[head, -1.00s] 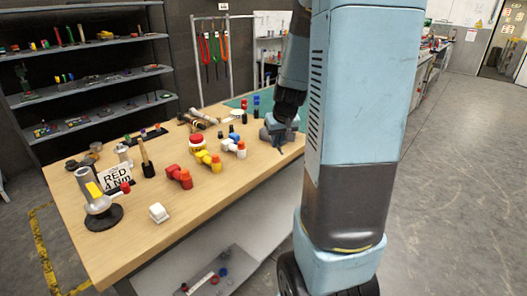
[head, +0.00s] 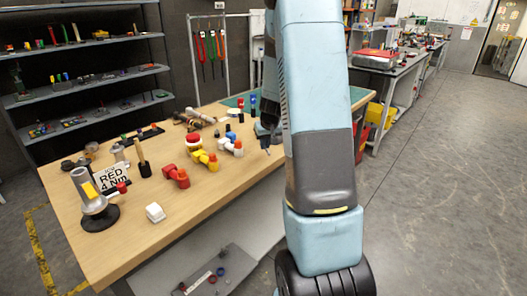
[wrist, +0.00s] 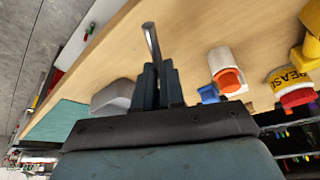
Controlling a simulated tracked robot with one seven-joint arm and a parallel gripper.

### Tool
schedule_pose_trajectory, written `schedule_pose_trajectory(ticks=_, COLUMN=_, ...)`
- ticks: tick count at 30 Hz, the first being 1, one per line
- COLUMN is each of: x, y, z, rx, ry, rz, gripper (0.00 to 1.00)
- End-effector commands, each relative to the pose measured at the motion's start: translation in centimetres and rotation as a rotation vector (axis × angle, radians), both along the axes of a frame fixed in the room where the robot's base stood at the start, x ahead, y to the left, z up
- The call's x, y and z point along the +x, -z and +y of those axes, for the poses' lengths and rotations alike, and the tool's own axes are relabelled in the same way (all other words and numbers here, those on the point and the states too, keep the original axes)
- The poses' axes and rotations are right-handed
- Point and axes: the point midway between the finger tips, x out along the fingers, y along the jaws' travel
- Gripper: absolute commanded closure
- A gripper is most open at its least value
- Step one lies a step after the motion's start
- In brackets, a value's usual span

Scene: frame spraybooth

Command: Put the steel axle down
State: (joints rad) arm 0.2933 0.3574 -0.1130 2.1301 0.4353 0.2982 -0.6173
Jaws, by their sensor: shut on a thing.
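The steel axle (wrist: 151,42) is a thin, shiny grey rod in the wrist view. My gripper (wrist: 156,82) is shut on one end of it, and the rod sticks out beyond the fingertips. The wood-topped workbench (wrist: 180,45) lies behind the rod; I cannot tell whether the rod touches it. In the head view my gripper (head: 264,137) is at the bench's right side, small and partly hidden behind my arm.
A grey rounded object (wrist: 114,97) is beside my gripper. White-orange (wrist: 226,72) and yellow (wrist: 290,80) fittings stand on its other side. Bare wood lies around the block.

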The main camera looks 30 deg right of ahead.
Motion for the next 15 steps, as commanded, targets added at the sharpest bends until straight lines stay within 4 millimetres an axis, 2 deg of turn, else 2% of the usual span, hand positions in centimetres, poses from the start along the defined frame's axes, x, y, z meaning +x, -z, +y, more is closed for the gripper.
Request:
schedule_pose_trajectory(ticks=5, x=0.5, y=0.7, z=-0.1, rx=0.000, ry=0.000, rz=0.001, gripper=1.00)
schedule_pose_trajectory(ticks=8, x=1.2, y=1.5, z=-0.3, rx=0.000, ry=0.000, rz=0.000, gripper=1.00)
schedule_pose_trajectory(ticks=12, x=1.1, y=3.5, z=-0.3, rx=0.001, ry=0.001, rz=0.001, gripper=1.00)
schedule_pose_trajectory(ticks=15, x=1.1, y=4.1, z=-0.3, rx=0.000, ry=0.000, rz=-0.001, gripper=1.00)
